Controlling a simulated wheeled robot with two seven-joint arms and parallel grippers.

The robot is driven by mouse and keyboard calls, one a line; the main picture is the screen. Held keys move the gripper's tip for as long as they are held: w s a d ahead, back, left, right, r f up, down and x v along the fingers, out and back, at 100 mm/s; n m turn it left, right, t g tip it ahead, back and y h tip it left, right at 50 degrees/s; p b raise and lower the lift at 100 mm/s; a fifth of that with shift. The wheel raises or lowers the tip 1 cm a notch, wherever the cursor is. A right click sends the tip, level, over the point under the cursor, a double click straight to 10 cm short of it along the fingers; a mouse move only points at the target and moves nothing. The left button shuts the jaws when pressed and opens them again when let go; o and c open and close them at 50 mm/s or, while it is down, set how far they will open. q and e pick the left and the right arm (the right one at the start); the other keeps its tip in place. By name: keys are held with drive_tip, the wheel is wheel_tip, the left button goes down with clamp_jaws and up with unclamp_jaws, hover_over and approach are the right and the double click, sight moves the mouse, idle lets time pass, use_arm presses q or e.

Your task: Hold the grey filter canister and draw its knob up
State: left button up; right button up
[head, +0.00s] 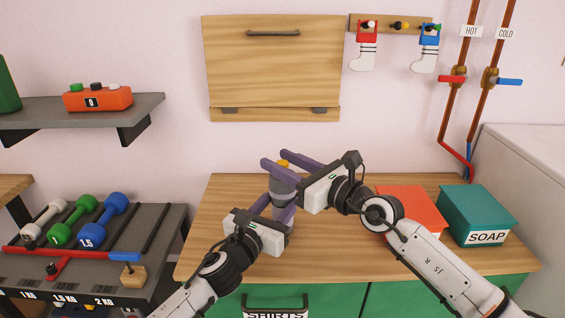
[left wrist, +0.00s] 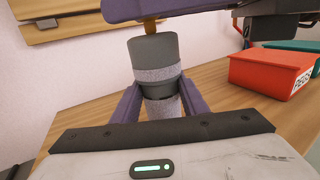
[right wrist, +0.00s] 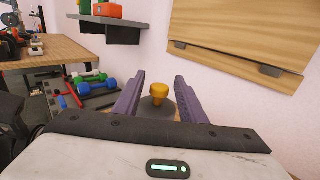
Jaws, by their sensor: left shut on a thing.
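The grey filter canister (head: 281,187) stands upright on the wooden counter, with a lighter textured band around its body in the left wrist view (left wrist: 156,75). My left gripper (head: 279,206) is shut on the canister's body from the front. The yellow-orange knob (head: 283,163) is on top of the canister. My right gripper (head: 272,159) is at knob height, its purple fingers on either side of the knob. In the right wrist view the knob (right wrist: 159,92) sits between the open fingers, with a gap on both sides. The fingers partly hide the canister in the head view.
A red box (head: 412,207) and a teal soap box (head: 478,214) stand on the counter (head: 335,255) at the right. A dumbbell rack (head: 150,215) is at the left. A wooden flap cabinet (head: 270,65) hangs on the wall behind.

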sight(282, 162)
clamp_jaws()
use_arm(q)
drive_tip(key=shift+f, duration=0.1)
use_arm(e)
drive_tip(key=shift+r, duration=1.8)
drive_tip(key=shift+o, duration=0.6)
unclamp_jaws()
drive_tip(key=v, duration=1.2)
